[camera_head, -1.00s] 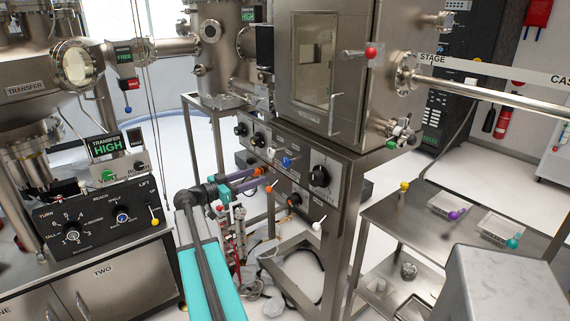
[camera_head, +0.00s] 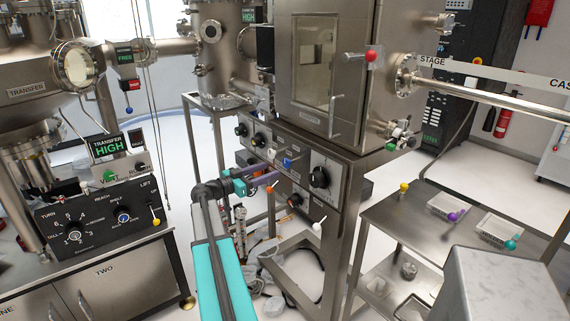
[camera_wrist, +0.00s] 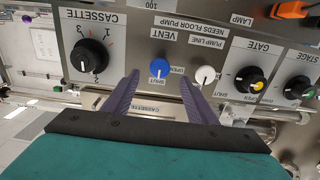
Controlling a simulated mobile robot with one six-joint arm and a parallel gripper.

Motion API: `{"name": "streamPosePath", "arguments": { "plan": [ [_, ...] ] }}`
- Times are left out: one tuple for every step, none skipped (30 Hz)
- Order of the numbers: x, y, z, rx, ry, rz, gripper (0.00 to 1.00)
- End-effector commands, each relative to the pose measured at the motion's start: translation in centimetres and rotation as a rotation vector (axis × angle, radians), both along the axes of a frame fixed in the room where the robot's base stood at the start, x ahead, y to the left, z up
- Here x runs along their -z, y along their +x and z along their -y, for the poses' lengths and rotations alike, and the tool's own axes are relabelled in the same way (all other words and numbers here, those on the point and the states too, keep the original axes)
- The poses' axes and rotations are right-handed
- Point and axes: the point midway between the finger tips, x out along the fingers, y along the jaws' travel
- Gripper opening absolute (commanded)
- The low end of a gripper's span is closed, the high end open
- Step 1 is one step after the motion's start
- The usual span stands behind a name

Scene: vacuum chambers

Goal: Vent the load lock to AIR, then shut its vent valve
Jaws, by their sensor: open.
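The load lock (camera_head: 311,65) is the steel chamber with a windowed door, above a control panel. Its blue VENT knob (camera_head: 288,163) is on the panel; it also shows in the wrist view (camera_wrist: 160,70), upside down, with SHUT and OPEN labels. I cannot tell clearly which its pointer faces. My gripper (camera_head: 274,178) is in front of the panel. In the wrist view, the purple fingers (camera_wrist: 160,80) are open, one on each side of the blue knob in the picture. Nothing is held, and I cannot tell whether they touch the knob.
The white PUMP LINE knob (camera_wrist: 205,75) is close beside the VENT knob. The black CASSETTE knob (camera_wrist: 92,60) and GATE knob (camera_wrist: 250,80) flank them. Levers with an orange tip (camera_head: 294,199) and white tip (camera_head: 317,226) stick out below. A steel table (camera_head: 420,222) stands at right.

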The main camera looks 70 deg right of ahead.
Motion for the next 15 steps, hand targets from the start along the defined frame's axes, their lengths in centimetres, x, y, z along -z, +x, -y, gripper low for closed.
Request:
{"name": "streamPosePath", "arguments": {
  "plan": [
    [-0.2,-0.4,0.8,0.001,0.000,0.000,0.52],
    [-0.2,-0.7,1.1,0.002,0.000,0.000,0.52],
    [-0.2,-1.0,1.6,0.003,0.000,0.000,0.52],
    [-0.2,-1.2,2.0,0.002,0.001,-0.001,0.52],
    [-0.2,-1.4,2.4,0.001,0.001,-0.001,0.52],
    [-0.2,-1.7,2.8,0.001,0.001,-0.001,0.52],
    [-0.2,-2.0,3.2,0.002,0.001,-0.002,0.52],
    [-0.2,-2.3,3.6,0.003,0.001,-0.002,0.52],
    [-0.2,-2.6,4.1,0.002,0.001,-0.002,0.52],
    [-0.2,-2.7,4.4,0.001,0.001,-0.002,0.52],
    [-0.2,-3.0,4.8,0.001,0.001,-0.002,0.52],
    [-0.1,-3.3,5.2,0.002,0.001,-0.002,0.52],
    [-0.1,-3.6,5.5,0.003,0.001,-0.002,0.52],
    [-0.1,-3.7,5.8,0.002,0.001,-0.001,0.52],
    [-0.1,-3.9,6.2,0.001,0.001,-0.001,0.52]
  ]
}}
